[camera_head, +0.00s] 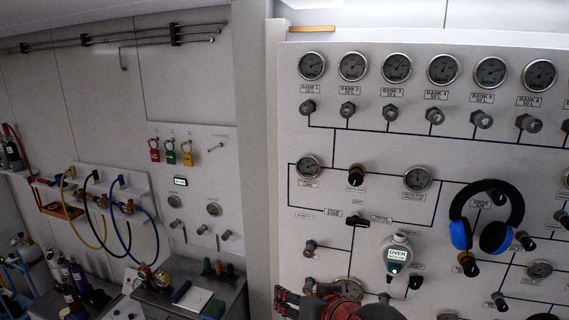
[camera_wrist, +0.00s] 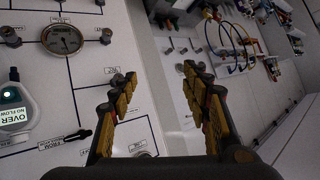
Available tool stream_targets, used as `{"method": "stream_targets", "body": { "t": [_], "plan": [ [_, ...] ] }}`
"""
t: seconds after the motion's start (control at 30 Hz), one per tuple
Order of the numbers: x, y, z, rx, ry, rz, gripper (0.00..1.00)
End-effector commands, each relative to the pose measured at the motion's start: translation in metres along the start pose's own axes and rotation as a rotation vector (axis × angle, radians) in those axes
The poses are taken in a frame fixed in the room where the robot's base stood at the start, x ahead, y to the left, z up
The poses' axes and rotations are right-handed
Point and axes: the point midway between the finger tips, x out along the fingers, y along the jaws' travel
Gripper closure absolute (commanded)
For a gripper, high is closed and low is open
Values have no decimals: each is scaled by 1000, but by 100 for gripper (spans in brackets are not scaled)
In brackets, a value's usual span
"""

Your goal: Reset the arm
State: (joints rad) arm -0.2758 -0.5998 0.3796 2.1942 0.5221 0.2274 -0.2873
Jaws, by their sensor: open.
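My gripper (camera_wrist: 158,78) is open in the wrist view. Its two yellow and black fingers stand apart with nothing between them, in front of the panel's edge. In the head view, red and dark parts of my arm show at the bottom edge, low in front of the gauge panel (camera_head: 450,205). How far the fingers are from the panel cannot be told.
The panel carries gauges (camera_head: 312,66), knobs (camera_head: 348,110), blue-black headphones (camera_head: 487,215) and an "OVER" flow meter (camera_head: 397,253), also in the wrist view (camera_wrist: 14,108). Hoses (camera_head: 127,207) and a bench (camera_head: 190,290) are at left.

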Motion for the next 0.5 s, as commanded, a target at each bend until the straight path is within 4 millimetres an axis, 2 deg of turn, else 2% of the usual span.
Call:
{"method": "stream_targets", "body": {
  "t": [0.03, 0.2, 0.3, 0.4, 0.5],
  "plan": [
    [0, 10, 42, -2, -79, 2, 53],
    [-23, 51, 153, -4, -324, 74, 53],
    [-38, 80, 206, -4, -425, 144, 53],
    [-52, 109, 248, -7, -488, 214, 53],
    [-59, 133, 279, -19, -508, 272, 53]
  ]
}}
